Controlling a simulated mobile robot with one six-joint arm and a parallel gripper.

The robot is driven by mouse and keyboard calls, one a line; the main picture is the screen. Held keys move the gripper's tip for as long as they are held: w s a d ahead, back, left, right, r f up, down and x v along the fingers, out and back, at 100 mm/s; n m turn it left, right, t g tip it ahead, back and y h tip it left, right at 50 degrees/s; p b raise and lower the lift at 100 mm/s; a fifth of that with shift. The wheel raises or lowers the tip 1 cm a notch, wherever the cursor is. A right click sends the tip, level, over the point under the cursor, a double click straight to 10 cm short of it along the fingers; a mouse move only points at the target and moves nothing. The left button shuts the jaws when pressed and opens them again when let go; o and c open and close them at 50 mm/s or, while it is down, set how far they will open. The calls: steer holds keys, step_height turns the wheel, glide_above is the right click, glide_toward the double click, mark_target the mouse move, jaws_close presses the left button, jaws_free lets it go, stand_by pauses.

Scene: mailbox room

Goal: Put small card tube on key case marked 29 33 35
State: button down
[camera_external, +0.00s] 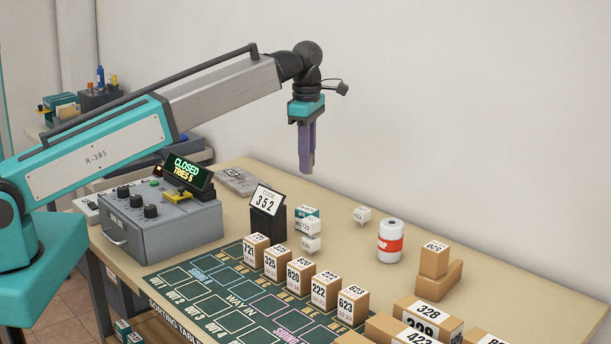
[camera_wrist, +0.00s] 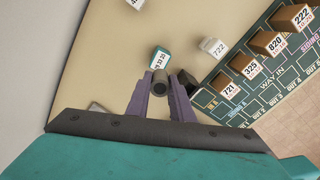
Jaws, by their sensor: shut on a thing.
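My gripper (camera_external: 307,168) is raised above the far side of the table, its purple fingers pointing down. In the wrist view my gripper (camera_wrist: 171,90) is shut on a small dark tube (camera_wrist: 179,92), whose round open end shows between the fingers. The tube cannot be made out clearly in the external view. The key case marked 29 33 35 (camera_wrist: 160,58) is a small teal and white block on the table, just beyond the fingertips in the wrist view. In the external view the key case (camera_external: 308,210) is partly hidden behind a white block; the tube is apart from it.
A white block marked 722 (camera_wrist: 213,46) stands beside the key case. A black stand showing 352 (camera_external: 267,214) is close to its left. A white and red can (camera_external: 390,241) stands to the right. Several numbered cartons line the green sorting mat (camera_external: 215,282). Bare tabletop lies behind.

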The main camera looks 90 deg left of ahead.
steer(key=shift+f+p, duration=0.75)
steer(key=shift+f, duration=2.15)
steer(key=shift+f+p, duration=0.6)
steer(key=shift+f, duration=1.25)
steer(key=shift+f, duration=0.15)
steer(key=c, duration=1.6)
jaws_free()
steer(key=shift+o, duration=0.2)
steer(key=shift+r+b, duration=1.45)
steer(key=shift+r, duration=4.7)
steer(key=shift+f, duration=0.1)
